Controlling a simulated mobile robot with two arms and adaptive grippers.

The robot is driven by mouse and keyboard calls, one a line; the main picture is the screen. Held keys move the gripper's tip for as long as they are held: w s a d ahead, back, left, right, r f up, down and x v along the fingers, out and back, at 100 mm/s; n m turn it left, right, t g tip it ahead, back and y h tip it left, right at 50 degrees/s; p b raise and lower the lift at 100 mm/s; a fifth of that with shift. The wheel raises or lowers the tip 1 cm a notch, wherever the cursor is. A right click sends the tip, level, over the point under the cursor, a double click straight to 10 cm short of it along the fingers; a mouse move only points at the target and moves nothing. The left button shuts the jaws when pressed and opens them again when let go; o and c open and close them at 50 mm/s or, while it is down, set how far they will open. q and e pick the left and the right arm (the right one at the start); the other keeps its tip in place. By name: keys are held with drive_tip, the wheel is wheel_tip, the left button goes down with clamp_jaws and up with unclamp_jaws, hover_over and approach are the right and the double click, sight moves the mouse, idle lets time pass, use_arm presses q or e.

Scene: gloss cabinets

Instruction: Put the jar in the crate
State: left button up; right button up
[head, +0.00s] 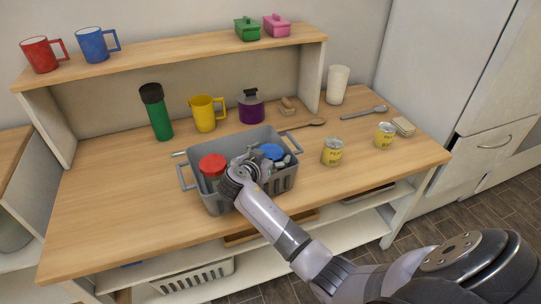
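A grey crate (262,134) with side handles stands on the wooden worktop. A jar with a red lid (212,163) stands inside its left part. A second lidded item, with a blue lid (271,151), is at the crate's right part, largely hidden behind my gripper. My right gripper (277,163) reaches down over the crate's front wall, right beside the blue-lidded item. Its fingers are small and partly hidden, so I cannot tell whether they touch or hold it. My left gripper is out of view.
Behind the crate stand a green bottle (156,112), a yellow mug (204,113) and a purple pot (251,107). Mugs and small lidded dishes sit on the shelf (170,50). The worktop's left front is clear.

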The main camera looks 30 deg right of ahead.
drive_tip(key=shift+o, duration=0.5)
drive_tip(key=shift+s+a+f, duration=0.15)
drive_tip(key=shift+s+f, duration=0.1)
drive_tip(key=shift+f, duration=0.55)
drive_tip(key=shift+r, duration=0.1)
drive_tip(key=shift+r+p, duration=0.3)
drive_tip(key=shift+p, duration=0.15)
drive_tip(key=shift+w+r+p, duration=0.1)
drive_tip(key=shift+r+p, duration=0.3)
drive_tip(key=shift+p, duration=0.1)
drive_tip(key=shift+s+a+f+b, duration=0.15)
drive_tip(key=shift+s+a+b, duration=0.15)
drive_tip(key=shift+a+b, duration=0.3)
drive_tip(key=shift+d+r+b+v, duration=0.1)
drive_tip(key=shift+r+b+v, duration=0.1)
drive_tip(key=shift+v, duration=1.6)
drive_tip(key=shift+d+r+b+v, duration=0.1)
drive_tip(key=shift+r+v, duration=0.1)
drive_tip(key=shift+v, duration=1.55)
drive_tip(key=shift+r+b+v, duration=0.1)
drive_tip(key=shift+r+v, duration=0.1)
drive_tip(key=shift+v, duration=1.6)
drive_tip(key=shift+w, duration=0.15)
drive_tip(key=shift+f, duration=0.1)
